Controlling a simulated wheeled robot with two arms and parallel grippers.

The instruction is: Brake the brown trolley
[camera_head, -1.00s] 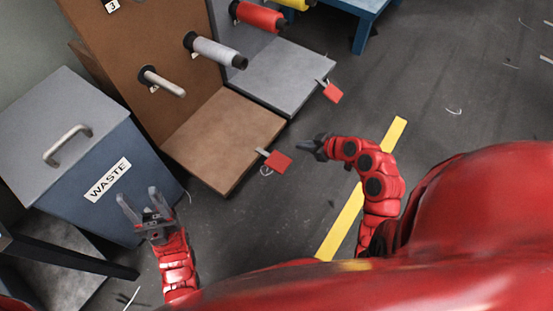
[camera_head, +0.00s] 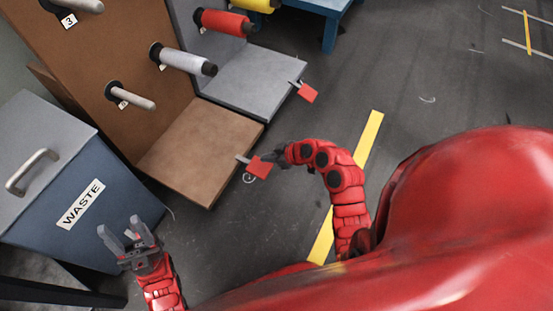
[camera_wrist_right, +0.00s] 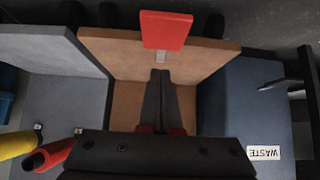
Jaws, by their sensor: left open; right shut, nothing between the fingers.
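The brown trolley (camera_head: 196,150) stands left of centre in the head view, with a flat base and an upright brown panel. Its red brake pedal (camera_head: 260,168) sticks out from the base's front edge on a short metal arm. My right gripper (camera_head: 270,157) is shut and empty, close beside this pedal; contact cannot be told. In the right wrist view the red pedal (camera_wrist_right: 166,30) is just beyond the tips of the shut fingers (camera_wrist_right: 160,74). My left gripper (camera_head: 125,232) is open and empty, in front of the waste bin.
The blue waste bin (camera_head: 110,190) stands left of the brown trolley. A grey trolley (camera_head: 245,80) with its own red pedal (camera_head: 307,92) stands just behind it. Spools (camera_head: 188,61) stick out from the panels. Open floor with a yellow line (camera_head: 345,190) lies to the right.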

